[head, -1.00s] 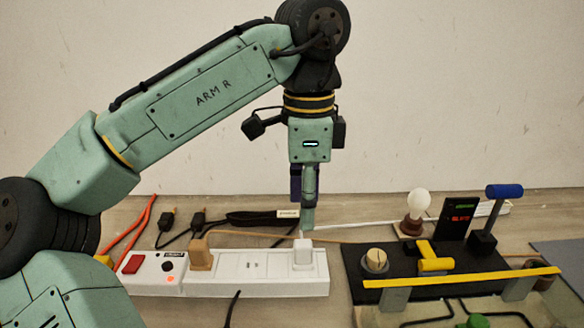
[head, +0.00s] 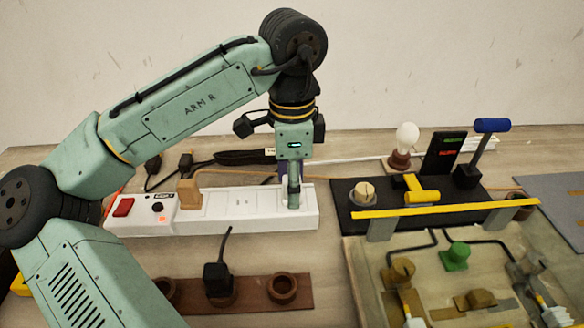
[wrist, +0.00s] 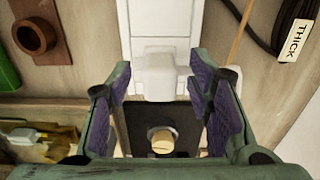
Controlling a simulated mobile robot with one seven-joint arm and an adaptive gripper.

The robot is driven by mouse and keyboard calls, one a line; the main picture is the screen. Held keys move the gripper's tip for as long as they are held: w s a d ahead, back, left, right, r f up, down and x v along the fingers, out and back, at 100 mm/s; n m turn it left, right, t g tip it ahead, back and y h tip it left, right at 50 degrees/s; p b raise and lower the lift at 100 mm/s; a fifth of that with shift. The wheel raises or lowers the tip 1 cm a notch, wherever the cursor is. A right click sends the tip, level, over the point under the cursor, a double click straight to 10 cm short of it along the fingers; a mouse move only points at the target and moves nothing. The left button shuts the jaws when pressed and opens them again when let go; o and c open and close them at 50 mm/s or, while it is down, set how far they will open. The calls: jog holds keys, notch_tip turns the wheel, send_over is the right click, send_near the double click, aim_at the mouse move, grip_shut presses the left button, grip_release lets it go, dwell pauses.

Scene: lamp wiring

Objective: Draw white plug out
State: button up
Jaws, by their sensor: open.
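The white plug (head: 285,196) stands in the right end of the white power strip (head: 240,216), partly hidden behind my finger in the head view. In the wrist view, the white plug (wrist: 160,76) is a pale block on the strip (wrist: 168,25), lying between my fingertips with a gap on each side. My gripper (head: 293,200) points down over that end of the strip. Its purple-padded fingers (wrist: 157,80) are open and straddle the plug. I cannot tell whether they touch it.
A tan plug (head: 189,194) sits in the strip left of my gripper, near a red switch (head: 124,207) and a lit orange light. A brown socket rail (head: 250,292) lies in front.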

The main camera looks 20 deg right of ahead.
jog(key=shift+c, duration=0.2)
grip_shut()
dwell(0.9)
jog(key=shift+r+p, duration=0.7)
jog(key=shift+p, duration=0.25)
dwell(0.5)
jog(key=shift+r+p, duration=1.35)
jog(key=shift+r, duration=0.75)
